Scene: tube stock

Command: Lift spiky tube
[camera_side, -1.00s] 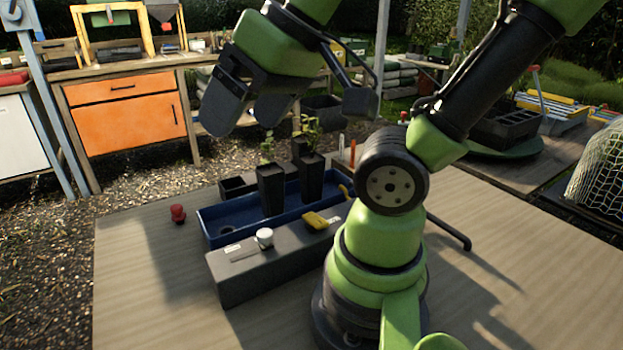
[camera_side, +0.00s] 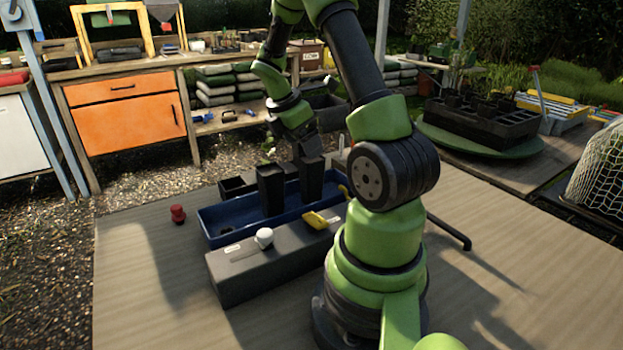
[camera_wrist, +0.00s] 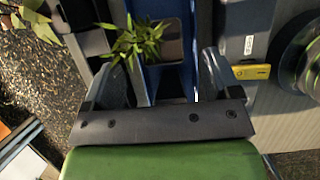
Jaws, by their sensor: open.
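In the wrist view a spiky green plant (camera_wrist: 140,42) with narrow pointed leaves shows just beyond and between my finger tips, left of centre. It partly covers a dark square shape under it, and its tube wall is hard to make out. My gripper (camera_wrist: 160,72) is open, with a finger on either side and nothing held. In the side view my gripper (camera_side: 306,143) points down close above the tall black tubes, a left one (camera_side: 270,190) and a right one (camera_side: 311,182). I cannot tell there which tube holds the spiky plant.
The tubes stand in a blue tray (camera_side: 216,226) behind a long grey box (camera_side: 262,272) with a white knob (camera_side: 264,237) and a yellow piece (camera_side: 315,220). A red knob (camera_side: 178,214) stands left. A broad-leaved plant (camera_wrist: 38,18) shows at the wrist view's upper left.

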